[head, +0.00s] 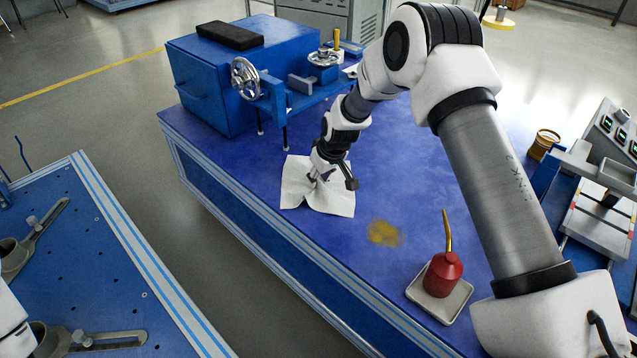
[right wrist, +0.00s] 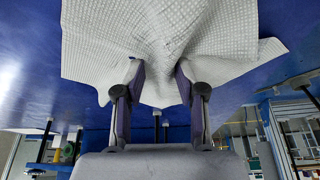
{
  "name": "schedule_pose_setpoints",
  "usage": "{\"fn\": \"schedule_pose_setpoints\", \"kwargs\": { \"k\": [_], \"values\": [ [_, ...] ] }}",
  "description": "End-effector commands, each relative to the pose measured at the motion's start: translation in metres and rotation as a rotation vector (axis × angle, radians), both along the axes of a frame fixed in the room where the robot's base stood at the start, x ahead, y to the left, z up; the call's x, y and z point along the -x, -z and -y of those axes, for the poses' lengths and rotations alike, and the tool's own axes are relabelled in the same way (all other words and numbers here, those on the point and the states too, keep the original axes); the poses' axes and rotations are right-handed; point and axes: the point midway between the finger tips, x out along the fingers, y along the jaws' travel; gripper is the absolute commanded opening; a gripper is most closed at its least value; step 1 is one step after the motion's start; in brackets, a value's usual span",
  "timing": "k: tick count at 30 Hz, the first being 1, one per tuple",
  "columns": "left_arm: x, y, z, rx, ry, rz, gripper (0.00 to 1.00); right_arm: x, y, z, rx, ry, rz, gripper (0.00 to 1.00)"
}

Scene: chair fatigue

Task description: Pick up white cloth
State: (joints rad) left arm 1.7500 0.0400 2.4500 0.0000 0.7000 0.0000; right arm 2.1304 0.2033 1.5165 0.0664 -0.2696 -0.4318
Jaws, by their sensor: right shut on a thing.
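The white cloth (head: 333,200) lies on the blue table, and its middle is bunched up at my right gripper (head: 326,177). In the right wrist view the cloth (right wrist: 165,50) is textured and gathered between the two fingers of the right gripper (right wrist: 155,82), which are shut on it. In the head view most of the cloth looks spread on the tabletop around the fingers. My left gripper is not in view; only a white part of my left arm shows at the lower left edge.
A yellow stain (head: 383,233) marks the blue table (head: 270,240) right of the cloth. A red oil can (head: 442,275) stands on a white tray (head: 420,296) near the front edge. A blue machine with handwheels (head: 245,78) is behind the cloth. Another blue table (head: 110,270) stands at left.

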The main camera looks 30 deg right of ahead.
Motion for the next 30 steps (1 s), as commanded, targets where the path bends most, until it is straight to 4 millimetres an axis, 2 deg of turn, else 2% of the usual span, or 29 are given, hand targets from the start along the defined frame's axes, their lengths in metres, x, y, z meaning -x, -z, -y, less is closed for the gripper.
{"fn": "schedule_pose_setpoints", "kwargs": {
  "k": [1,4,30],
  "values": [
    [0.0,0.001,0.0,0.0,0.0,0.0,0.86,0.0037,0.006,-0.0003,-0.001,-0.001,-0.012,0.16],
    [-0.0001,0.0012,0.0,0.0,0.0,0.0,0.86,0.0044,0.0071,-0.0004,-0.001,-0.001,-0.014,0.0],
    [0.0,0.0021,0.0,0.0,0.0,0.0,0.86,0.0071,0.0106,-0.0007,-0.003,-0.001,-0.023,0.0]
  ]
}}
